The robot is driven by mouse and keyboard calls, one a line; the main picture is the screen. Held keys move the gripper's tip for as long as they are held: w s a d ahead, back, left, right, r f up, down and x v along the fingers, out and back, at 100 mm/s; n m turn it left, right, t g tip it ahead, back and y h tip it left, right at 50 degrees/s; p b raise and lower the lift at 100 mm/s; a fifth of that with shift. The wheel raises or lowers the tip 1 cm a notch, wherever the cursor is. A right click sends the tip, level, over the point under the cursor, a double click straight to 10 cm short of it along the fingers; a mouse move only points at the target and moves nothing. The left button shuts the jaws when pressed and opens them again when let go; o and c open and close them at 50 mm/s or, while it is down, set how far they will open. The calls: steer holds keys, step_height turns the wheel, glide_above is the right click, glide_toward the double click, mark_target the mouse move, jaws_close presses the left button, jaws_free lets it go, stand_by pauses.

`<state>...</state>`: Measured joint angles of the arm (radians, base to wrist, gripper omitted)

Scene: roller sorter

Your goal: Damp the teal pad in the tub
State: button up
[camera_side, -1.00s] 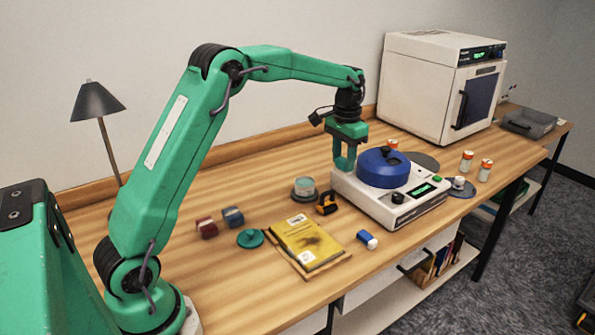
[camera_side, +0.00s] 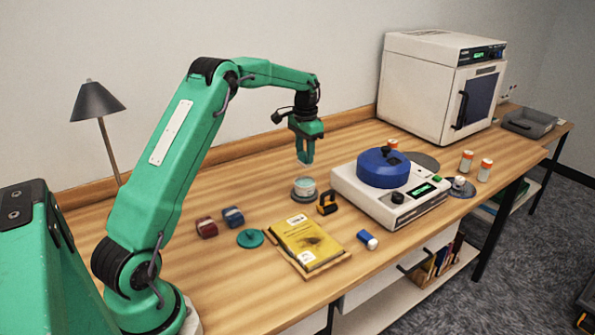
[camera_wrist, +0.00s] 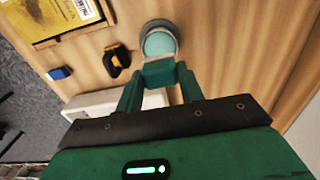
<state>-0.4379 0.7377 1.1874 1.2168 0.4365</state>
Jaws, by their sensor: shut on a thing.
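My gripper (camera_side: 305,158) is above the tub, pointing down, in the side view. In the wrist view its fingers (camera_wrist: 160,82) are shut on a teal block, the pad (camera_wrist: 163,74). The tub (camera_side: 304,196) is a small round grey-rimmed container standing on the bench, with pale teal inside. It also shows in the wrist view (camera_wrist: 174,30), just beyond the held pad. The pad appears above the tub, apart from it. A flat teal disc with a small knob (camera_side: 250,238) lies on the bench to the left of the yellow book.
A white machine with a blue lid (camera_side: 383,168) stands right of the tub. A black-and-orange item (camera_side: 327,203) is close to the tub's right. Red (camera_side: 206,228) and blue (camera_side: 233,217) blocks, a yellow book (camera_side: 306,240) and a blue-white piece (camera_side: 367,240) lie in front.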

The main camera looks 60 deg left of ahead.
mark_target(305, 163)
steer(key=shift+f, duration=0.25)
steer(key=shift+f, duration=0.15)
steer(key=shift+f, duration=1.75)
steer(key=shift+f, duration=1.15)
stand_by(3.0)
steer(key=shift+r, duration=0.15)
steer(key=shift+r, duration=3.4)
